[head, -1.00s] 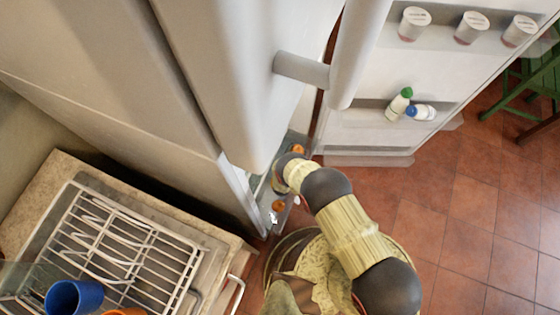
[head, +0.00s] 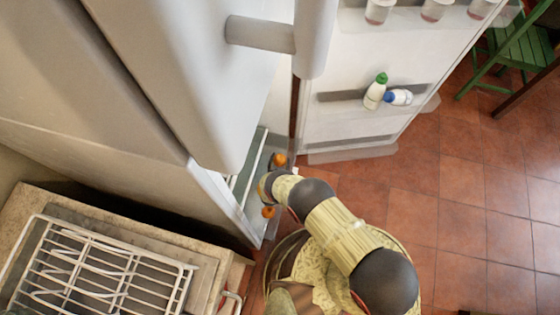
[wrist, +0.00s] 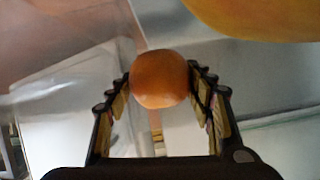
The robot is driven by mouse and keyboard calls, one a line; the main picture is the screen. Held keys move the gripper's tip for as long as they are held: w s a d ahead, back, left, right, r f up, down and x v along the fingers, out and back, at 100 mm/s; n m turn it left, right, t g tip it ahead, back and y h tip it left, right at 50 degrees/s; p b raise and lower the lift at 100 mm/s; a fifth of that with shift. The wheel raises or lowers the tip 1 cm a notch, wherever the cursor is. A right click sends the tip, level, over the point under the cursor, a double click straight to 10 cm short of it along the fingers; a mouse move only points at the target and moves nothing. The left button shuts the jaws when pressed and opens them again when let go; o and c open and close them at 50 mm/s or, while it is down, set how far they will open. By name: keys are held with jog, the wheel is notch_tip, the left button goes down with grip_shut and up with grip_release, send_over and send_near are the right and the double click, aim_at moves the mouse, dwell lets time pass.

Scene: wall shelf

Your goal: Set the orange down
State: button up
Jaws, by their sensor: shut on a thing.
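The orange (wrist: 160,80) is held between the two fingertips of my gripper (wrist: 161,84) in the wrist view. The fingers press on its left and right sides. In the head view the end of my arm is at the opening of the fridge (head: 160,60). Two small orange round spots show beside it, and I cannot tell which is the held orange. My fingers are not clear there. Pale grey surfaces lie behind the orange in the wrist view; its distance from them cannot be told.
A large blurred yellow-orange thing (wrist: 265,15) fills the wrist view's top right. The open fridge door (head: 345,125) carries bottles (head: 375,92) and jars. A dish rack (head: 95,270) stands at the lower left. Tiled floor lies to the right, with a green chair (head: 520,50).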

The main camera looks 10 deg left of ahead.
aim_at(279, 164)
jog(key=shift+f, duration=0.35)
jog(key=shift+f, duration=0.15)
jog(key=o, duration=1.3)
jog(key=shift+r, duration=0.75)
jog(key=p+v, duration=0.2)
jog(key=v, duration=0.4)
jog(key=shift+p, duration=0.35)
jog(key=shift+s+r, duration=0.2)
jog(key=shift+s, duration=0.5)
